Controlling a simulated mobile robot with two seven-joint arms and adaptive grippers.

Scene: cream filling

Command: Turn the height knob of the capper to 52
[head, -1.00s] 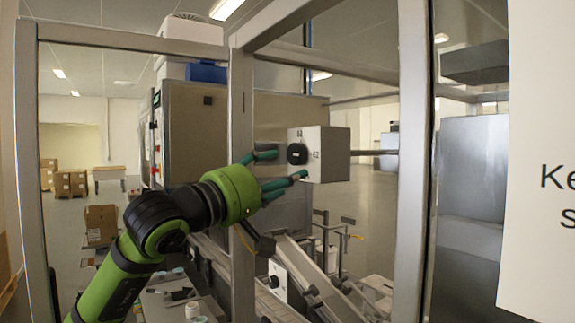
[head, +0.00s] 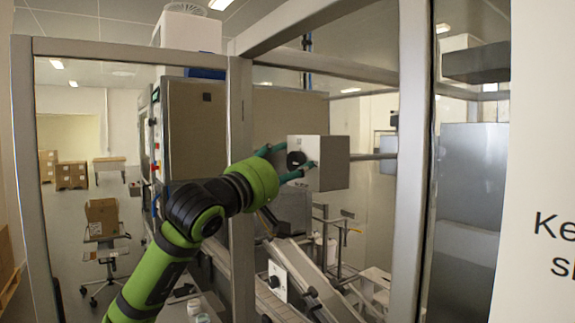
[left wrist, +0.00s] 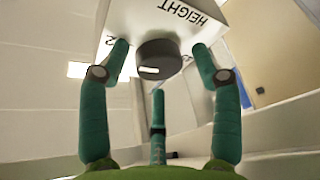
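The capper's height control is a pale grey box (head: 325,163) with a black round knob (head: 296,159) on its left face. In the left wrist view the knob (left wrist: 158,59) carries a white mark, and the box (left wrist: 185,22) reads "HEIGHT" upside down. My left gripper (head: 287,161) has its teal fingers spread on both sides of the knob. In the left wrist view my left gripper (left wrist: 160,65) is open, with clear gaps between its fingers and the knob. The scale number is partly hidden. My right gripper is not in view.
A metal frame post (head: 241,190) stands close beside my left arm, and another post (head: 410,160) stands right of the box. A sloped conveyor (head: 305,275) lies below. A white sign (head: 545,150) covers the right edge.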

